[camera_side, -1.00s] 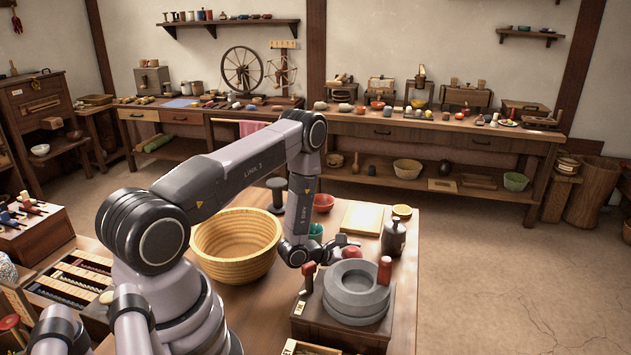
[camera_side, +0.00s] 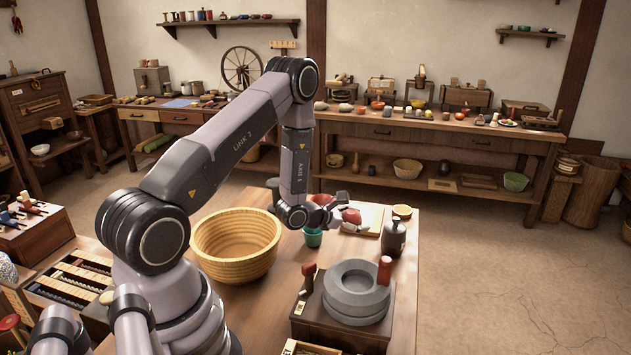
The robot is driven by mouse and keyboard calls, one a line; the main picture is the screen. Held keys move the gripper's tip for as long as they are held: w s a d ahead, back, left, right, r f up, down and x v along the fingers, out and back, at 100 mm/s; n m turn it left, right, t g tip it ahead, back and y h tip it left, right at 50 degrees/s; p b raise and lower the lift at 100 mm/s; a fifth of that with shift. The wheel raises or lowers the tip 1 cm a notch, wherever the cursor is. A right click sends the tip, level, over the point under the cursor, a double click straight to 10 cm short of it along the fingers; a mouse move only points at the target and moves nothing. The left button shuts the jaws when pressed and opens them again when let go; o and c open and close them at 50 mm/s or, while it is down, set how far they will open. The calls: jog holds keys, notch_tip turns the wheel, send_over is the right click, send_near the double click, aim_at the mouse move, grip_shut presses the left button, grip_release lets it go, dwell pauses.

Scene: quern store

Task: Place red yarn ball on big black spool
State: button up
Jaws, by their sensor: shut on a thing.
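My gripper (camera_side: 341,204) is above the right part of the near table, shut on a round red thing (camera_side: 351,216) that looks like the red yarn ball. The ball shows at the fingertips, in front of the pale board; the fingers themselves are small and partly hidden. The big black spool (camera_side: 272,184) stands at the back of the table, left of my gripper. My forearm hides part of it.
A large woven basket (camera_side: 236,262) stands left of my gripper. A teal cup (camera_side: 312,238) is just below my wrist, and a red bowl (camera_side: 322,199) is partly hidden behind it. A grey stone quern (camera_side: 356,307) is in front; a dark jar (camera_side: 393,240) stands to the right.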

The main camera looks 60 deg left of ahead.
jog(key=s+a+r+n+g+y, duration=0.2)
jog(key=a+r+n+y, duration=0.25)
jog(key=a, duration=0.45)
jog(key=s+a+r+n+g+y, duration=0.1)
jog(key=a+r+n+g+y, duration=0.1)
jog(key=a+r+n+y, duration=0.5)
jog(key=s+a+r+n+g+y, duration=0.1)
jog(key=s+a+n+g, duration=0.3)
jog(key=s+g, duration=0.25)
jog(key=s+a+r+n+g+y, duration=0.1)
jog(key=s+a+n+g, duration=0.35)
jog(key=s, duration=0.25)
jog(key=g, duration=0.1)
send_over(274, 179)
notch_tip(274, 179, down, 10)
jog(key=shift+s, duration=0.1)
jog(key=shift+f, duration=1.55)
jog(key=shift+f, duration=0.15)
